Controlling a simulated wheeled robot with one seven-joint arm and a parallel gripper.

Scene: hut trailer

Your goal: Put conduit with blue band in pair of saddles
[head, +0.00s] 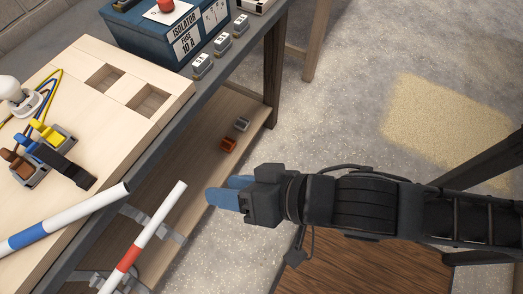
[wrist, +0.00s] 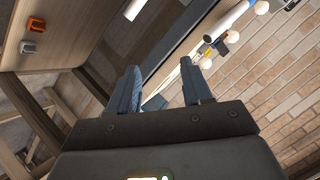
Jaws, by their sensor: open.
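The conduit with blue band (head: 27,237) is a white tube with a dark end. It lies at the lower left of the head view, over the pale worktop, and runs out of the picture. A second white conduit with a red band (head: 129,257) lies lower and to its right. Grey saddle-like brackets (head: 172,233) show beside the red-banded conduit; I cannot tell whether either conduit sits in them. My gripper (head: 218,192) is right of the bench, apart from both conduits. In the wrist view my gripper (wrist: 157,80) is open and empty.
A blue isolator box (head: 170,35) and several grey labelled blocks (head: 221,43) stand at the back. Coloured levers (head: 54,133) and a lamp (head: 12,90) are on the worktop. An orange clip (head: 228,144) and a grey clip (head: 242,124) lie on the lower shelf.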

